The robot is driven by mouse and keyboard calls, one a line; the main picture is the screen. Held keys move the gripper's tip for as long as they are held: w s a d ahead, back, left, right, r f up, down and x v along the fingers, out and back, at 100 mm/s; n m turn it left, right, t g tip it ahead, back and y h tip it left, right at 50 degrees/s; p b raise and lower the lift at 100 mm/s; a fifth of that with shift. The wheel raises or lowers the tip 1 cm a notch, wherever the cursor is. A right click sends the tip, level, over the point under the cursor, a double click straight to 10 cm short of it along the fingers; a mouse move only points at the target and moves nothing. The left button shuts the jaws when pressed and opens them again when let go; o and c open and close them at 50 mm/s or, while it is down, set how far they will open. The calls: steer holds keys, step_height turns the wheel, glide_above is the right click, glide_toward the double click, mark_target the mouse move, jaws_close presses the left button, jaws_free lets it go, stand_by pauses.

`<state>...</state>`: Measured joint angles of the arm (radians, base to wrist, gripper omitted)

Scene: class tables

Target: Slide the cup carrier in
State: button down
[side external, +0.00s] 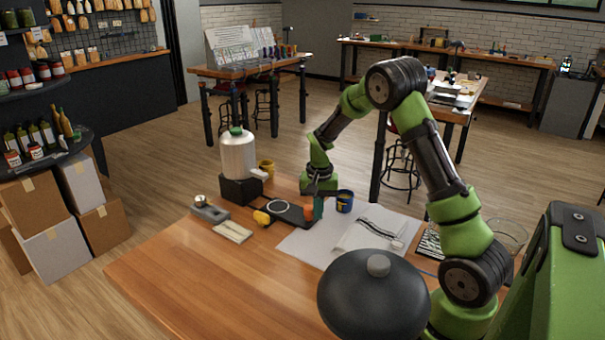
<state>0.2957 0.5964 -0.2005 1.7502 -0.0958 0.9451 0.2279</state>
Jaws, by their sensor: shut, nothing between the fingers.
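My gripper (316,208) is at the far part of the wooden table, pointing down, with its green hand above the right end of a flat black piece (290,213). It is shut and empty; its fingertips are small and partly hidden. The black piece has a pale ring on top and may be the cup carrier, but I cannot tell for sure. A small orange thing (309,212) is beside the fingers; I cannot tell whether they touch. A white canister with a green cap (238,155) stands on a black base (240,189) behind and left of the black piece.
A blue mug (344,201) stands right of my gripper. A yellow cup (267,168), a yellow item (262,218), a grey device (209,211) and a pale block (233,232) are nearby. A black dome (372,300) fills the front. The table's left front (205,285) is clear.

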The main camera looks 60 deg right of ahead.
mark_target(308, 207)
steer(key=shift+w, duration=2.45)
steer(key=shift+s, duration=0.15)
steer(key=shift+s+r, duration=0.1)
steer(key=shift+s, duration=0.6)
steer(key=shift+r, duration=3.45)
